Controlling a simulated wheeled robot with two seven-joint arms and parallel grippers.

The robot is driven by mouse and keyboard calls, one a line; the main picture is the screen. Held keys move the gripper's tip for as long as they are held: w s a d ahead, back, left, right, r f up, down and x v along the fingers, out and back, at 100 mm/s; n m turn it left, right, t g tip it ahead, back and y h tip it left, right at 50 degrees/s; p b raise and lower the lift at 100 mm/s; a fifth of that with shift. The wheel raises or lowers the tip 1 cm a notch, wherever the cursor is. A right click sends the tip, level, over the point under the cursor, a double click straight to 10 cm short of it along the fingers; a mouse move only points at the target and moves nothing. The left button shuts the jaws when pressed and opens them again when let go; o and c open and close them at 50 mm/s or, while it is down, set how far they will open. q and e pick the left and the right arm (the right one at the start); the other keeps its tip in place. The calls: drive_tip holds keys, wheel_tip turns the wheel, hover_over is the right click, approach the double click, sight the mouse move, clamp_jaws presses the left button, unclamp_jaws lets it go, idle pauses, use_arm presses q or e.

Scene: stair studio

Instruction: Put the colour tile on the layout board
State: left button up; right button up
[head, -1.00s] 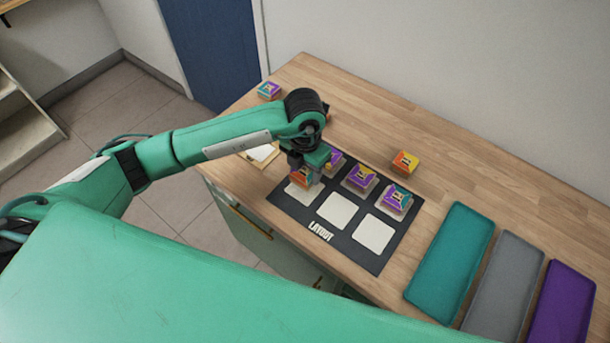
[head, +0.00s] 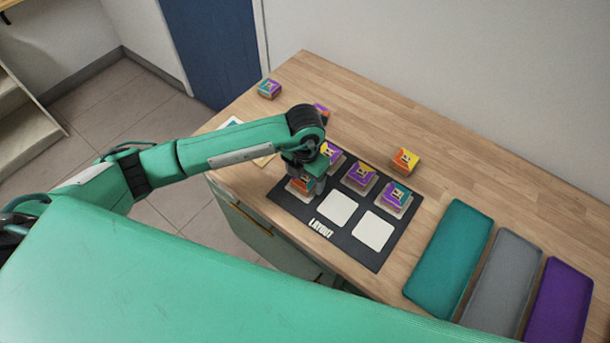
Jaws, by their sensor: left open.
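The dark layout board (head: 378,255) lies on the wooden table, with two rows of white squares. One colour tile (head: 299,187), orange and teal, sits at the front-left square, partly hidden by my left gripper. My left gripper (head: 308,184) is open and right over this tile, its fingers around or beside it; I cannot tell whether they touch. Three tiles fill the back row: one partly hidden (head: 335,157), a purple and yellow one (head: 361,175) and a purple and teal one (head: 396,196). Two front squares (head: 338,207) are bare. My right gripper is not in view.
Loose tiles lie off the board: one at the back left (head: 269,89), one partly behind my arm (head: 321,112) and an orange one (head: 405,161) behind the board. Teal (head: 450,255), grey (head: 503,287) and purple (head: 560,305) trays stand at right.

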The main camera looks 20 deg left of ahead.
sight(305, 179)
use_arm(q)
drive_tip(key=shift+r, duration=0.2)
drive_tip(key=shift+w+r, duration=0.1)
drive_tip(key=shift+r, duration=0.25)
wheel_tip(305, 179, up, 11)
drive_tip(key=b, duration=0.3)
drive_tip(key=shift+r, duration=0.1)
